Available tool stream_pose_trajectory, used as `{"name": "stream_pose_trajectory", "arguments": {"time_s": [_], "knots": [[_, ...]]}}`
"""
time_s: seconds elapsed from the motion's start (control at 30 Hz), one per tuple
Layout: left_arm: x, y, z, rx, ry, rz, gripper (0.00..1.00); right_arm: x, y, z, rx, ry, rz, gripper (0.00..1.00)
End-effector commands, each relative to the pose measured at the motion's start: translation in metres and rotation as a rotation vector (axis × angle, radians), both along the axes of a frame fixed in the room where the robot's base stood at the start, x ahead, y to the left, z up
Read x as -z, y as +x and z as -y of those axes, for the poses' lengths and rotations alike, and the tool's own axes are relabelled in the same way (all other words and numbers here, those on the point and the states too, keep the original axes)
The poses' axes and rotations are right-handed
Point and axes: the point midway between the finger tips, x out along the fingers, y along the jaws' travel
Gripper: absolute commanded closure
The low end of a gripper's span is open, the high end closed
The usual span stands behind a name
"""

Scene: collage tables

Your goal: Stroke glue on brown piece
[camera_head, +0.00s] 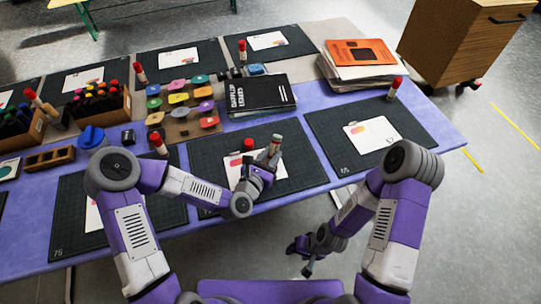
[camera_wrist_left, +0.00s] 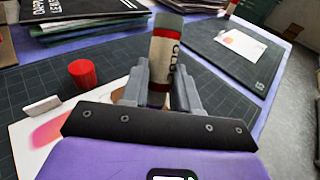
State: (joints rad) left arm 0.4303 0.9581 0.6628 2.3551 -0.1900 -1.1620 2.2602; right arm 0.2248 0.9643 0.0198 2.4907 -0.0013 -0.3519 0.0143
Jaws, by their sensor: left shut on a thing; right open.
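My left gripper (camera_head: 268,160) is shut on a glue stick (camera_head: 275,146), over the white card (camera_head: 236,178) on the middle dark mat. A small brown patch (camera_wrist_left: 122,97), apparently the brown piece, shows beside the left finger; the rest is hidden. Whether the stick touches it cannot be told. A red cap (camera_wrist_left: 82,73) stands on the mat beside the card. My right gripper (camera_head: 304,257) is open, low and off the table.
Black books (camera_head: 262,95) and a rack of coloured pieces (camera_head: 180,98) lie behind the mat. Another mat (camera_head: 350,112) with a card (camera_head: 372,134) lies to the right. A stack of papers with an orange cover (camera_head: 360,52) is at the back right.

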Motion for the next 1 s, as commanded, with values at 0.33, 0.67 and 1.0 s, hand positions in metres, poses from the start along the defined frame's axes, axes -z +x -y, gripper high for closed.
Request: {"name": "stream_pose_trajectory", "arguments": {"time_s": [0.33,0.67,1.0], "knots": [[0.0062,0.0001,-0.0002,0.000,0.000,0.000,0.97,0.0058,0.0000,0.0000,0.000,0.000,0.000,0.45],[0.0096,0.0002,-0.0002,-0.001,-0.001,0.000,0.97,0.0089,-0.0001,0.0000,0.000,0.000,0.000,0.45],[0.0095,0.0092,-0.0028,-0.001,-0.002,-0.001,0.97,0.0099,0.0000,0.0000,0.000,0.000,0.000,0.45]]}}
